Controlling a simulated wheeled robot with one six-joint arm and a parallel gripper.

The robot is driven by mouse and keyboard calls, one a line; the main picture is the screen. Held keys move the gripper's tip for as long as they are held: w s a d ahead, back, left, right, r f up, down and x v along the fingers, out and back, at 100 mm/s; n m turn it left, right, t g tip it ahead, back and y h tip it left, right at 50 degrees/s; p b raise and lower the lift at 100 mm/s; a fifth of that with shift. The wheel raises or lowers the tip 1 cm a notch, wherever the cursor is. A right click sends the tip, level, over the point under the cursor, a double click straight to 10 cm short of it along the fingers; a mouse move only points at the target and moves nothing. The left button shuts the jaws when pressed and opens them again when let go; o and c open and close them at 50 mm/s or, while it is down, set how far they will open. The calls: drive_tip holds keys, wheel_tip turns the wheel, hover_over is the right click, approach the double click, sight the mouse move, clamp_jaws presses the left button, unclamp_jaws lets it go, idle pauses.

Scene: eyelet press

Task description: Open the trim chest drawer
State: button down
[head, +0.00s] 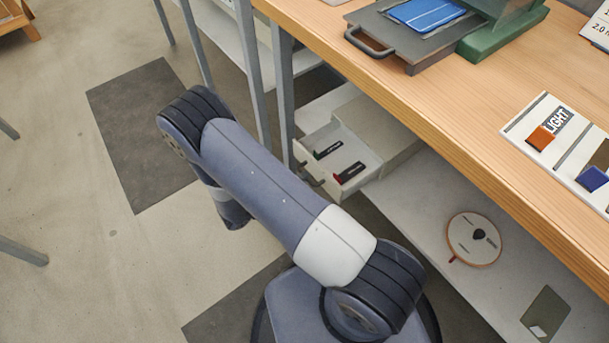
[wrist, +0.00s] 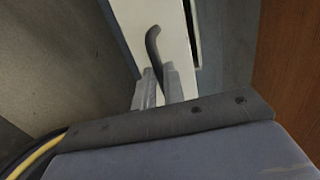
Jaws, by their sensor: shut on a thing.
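The white trim chest (head: 385,125) stands on the shelf under the wooden bench. Its drawer (head: 335,150) is out from the chest, so its inside shows. A green-and-black piece (head: 328,149) and a red-and-black piece (head: 350,173) lie in the drawer. The dark handle (head: 314,181) on the drawer front is partly hidden by my arm in the head view. In the wrist view my gripper (wrist: 160,88) is shut on the dark curved handle (wrist: 153,45), against the pale drawer front (wrist: 176,38). My gripper is hidden behind my arm in the head view.
The wooden bench top (head: 470,110) overhangs the shelf (head: 430,205), and a grey bench leg (head: 284,90) stands just left of the drawer. A round dial board (head: 474,239) sits on the shelf to the right. The floor (head: 70,220) at left is mostly clear.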

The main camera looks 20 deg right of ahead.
drive_tip(key=c, duration=1.5)
unclamp_jaws()
drive_tip(key=p+v, duration=0.1)
drive_tip(key=v, duration=0.9)
drive_tip(key=shift+s+a+r, duration=0.1)
drive_tip(key=shift+a, duration=0.25)
drive_tip(key=shift+b+x, duration=0.5)
drive_tip(key=shift+x, duration=5.6)
drive_tip(key=shift+r, duration=0.2)
